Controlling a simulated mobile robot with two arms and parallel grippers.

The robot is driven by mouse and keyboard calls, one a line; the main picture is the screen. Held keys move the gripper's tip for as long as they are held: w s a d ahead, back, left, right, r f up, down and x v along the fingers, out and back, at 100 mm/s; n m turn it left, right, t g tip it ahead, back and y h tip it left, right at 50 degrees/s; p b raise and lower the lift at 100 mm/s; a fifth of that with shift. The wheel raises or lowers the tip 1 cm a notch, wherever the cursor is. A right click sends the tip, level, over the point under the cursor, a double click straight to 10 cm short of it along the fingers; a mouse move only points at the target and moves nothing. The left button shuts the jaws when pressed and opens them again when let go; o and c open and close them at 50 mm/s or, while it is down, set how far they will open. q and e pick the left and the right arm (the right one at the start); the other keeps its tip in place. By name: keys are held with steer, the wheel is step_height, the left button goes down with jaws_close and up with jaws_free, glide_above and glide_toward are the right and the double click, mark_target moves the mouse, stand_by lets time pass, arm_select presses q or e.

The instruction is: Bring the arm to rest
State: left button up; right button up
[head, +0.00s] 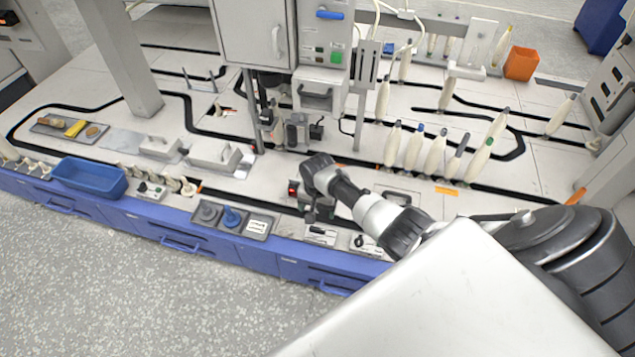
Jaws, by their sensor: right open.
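My right arm comes in from the lower right and reaches over the front of the workbench (225,130). Its gripper (311,214) hangs near the bench's front edge, to the right of a dark tray (262,221) that holds round grey and blue parts. The gripper's fingers are small here, apart, with nothing seen between them. I cannot tell its exact height above the bench. My left gripper is not in view.
White tapered bobbins (435,152) stand in rows to the right, beyond my arm. A grey cabinet (252,35) rises behind the gripper. A blue bin (90,178) sits at the left front. An orange cup (521,63) is at the back right. Open floor (120,285) lies in front.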

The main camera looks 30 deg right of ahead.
stand_by(0.4)
